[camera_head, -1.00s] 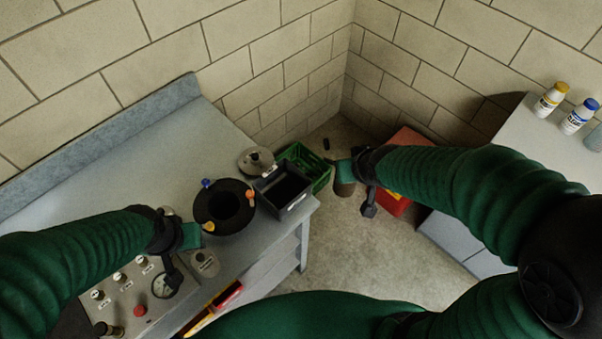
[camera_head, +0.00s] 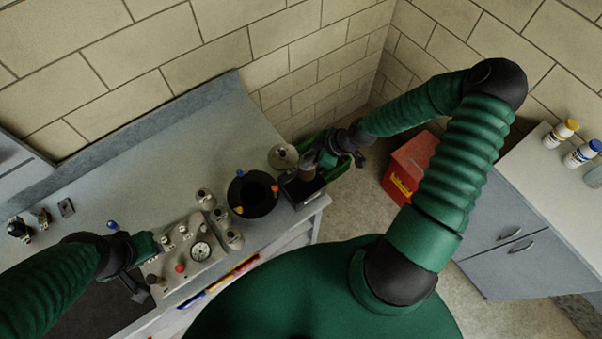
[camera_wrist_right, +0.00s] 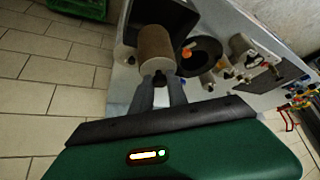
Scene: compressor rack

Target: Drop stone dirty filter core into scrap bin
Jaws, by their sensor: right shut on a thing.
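The dirty filter core (camera_wrist_right: 154,48) is a brown cylinder with a pale end, shut in my right gripper (camera_wrist_right: 161,85) in the right wrist view. In the head view my right gripper (camera_head: 326,155) is over the dark open-topped bin (camera_head: 304,199) at the bench's right end. The core (camera_head: 307,172) shows partly there, above the bin's opening; its clearance from the rim is unclear. The bin also shows behind the core in the wrist view (camera_wrist_right: 183,14). I cannot read its label. My left gripper (camera_head: 142,268) is beside the gauge panel; its jaws are unclear.
A black round housing (camera_head: 238,196) with coloured knobs stands left of the bin, and a round metal lid (camera_head: 283,156) lies behind. A green crate (camera_head: 337,170) and a red bin (camera_head: 408,168) stand beyond the bench. The gauge panel (camera_head: 200,254) is at the bench front.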

